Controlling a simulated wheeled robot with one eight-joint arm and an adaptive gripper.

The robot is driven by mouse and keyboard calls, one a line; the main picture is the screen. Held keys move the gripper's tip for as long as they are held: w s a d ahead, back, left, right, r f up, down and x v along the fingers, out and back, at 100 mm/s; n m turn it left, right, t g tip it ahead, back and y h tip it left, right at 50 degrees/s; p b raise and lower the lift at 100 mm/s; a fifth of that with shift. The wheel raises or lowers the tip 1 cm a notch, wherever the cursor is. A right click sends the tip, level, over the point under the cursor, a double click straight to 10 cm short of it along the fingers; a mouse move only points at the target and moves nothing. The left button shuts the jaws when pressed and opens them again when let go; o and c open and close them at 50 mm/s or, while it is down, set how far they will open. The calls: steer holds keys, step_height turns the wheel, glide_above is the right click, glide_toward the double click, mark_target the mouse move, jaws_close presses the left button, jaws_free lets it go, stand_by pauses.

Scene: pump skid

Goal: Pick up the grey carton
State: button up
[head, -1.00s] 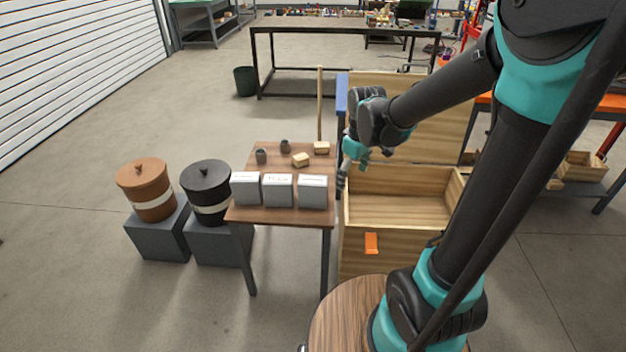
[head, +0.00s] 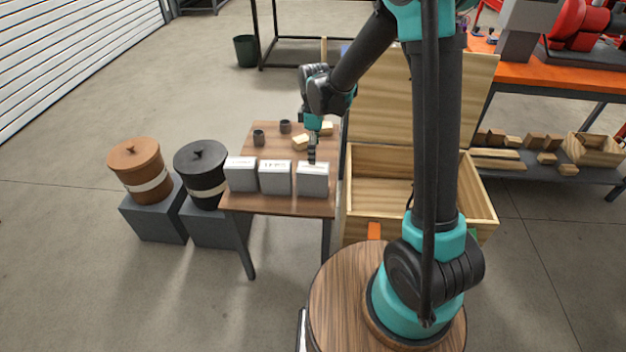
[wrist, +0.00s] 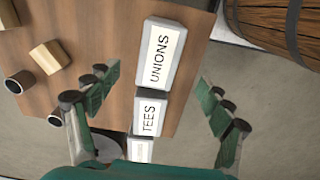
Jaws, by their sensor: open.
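Three grey cartons with white labels stand in a row along the table's front edge. In the head view they are the left carton (head: 241,176), the middle carton (head: 275,179) and the right carton (head: 312,182). In the wrist view, the labels read UNIONS on one carton (wrist: 160,60) and TEES on another (wrist: 150,118); the third label (wrist: 142,150) is too small to read. My gripper (head: 312,155) points down at the right carton's back edge, holding nothing. Its open fingers show either side of the row in the wrist view (wrist: 158,90). Contact cannot be told.
Two dark cups (head: 258,138) and wooden blocks (head: 301,143) lie behind the cartons on the brown table (head: 262,203). An open wooden crate (head: 375,232) stands close on the right. Brown (head: 140,172) and black (head: 203,178) lidded pots stand left.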

mark_target(313, 167)
steer(key=shift+a+f, duration=0.2)
steer(key=shift+f, duration=4.15)
jaws_close()
